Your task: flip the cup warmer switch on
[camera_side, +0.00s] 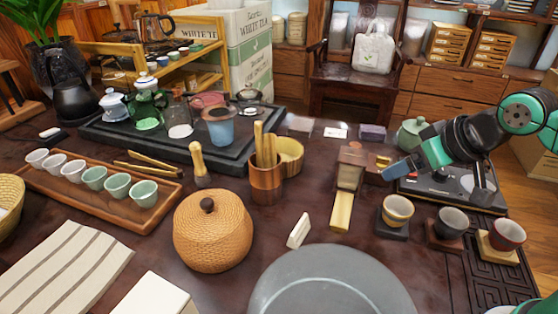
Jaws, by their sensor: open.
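A flat dark appliance (436,188) with a pale metallic top lies at the right side of the table; it appears to be the cup warmer. Its switch is too small or hidden to make out. My gripper (398,168) reaches in from the right, with its blue end low over the left part of this appliance. It is open, and nothing shows between its fingers. I cannot tell whether it touches the appliance. My arm hides part of the appliance's back and top.
Close by stand a green lidded pot (411,133), a wooden box-like stand (351,167) and three small cups, including a yellow-banded one (397,210). A woven lidded jar (212,231) and a grey round tray (331,285) are nearer the front.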

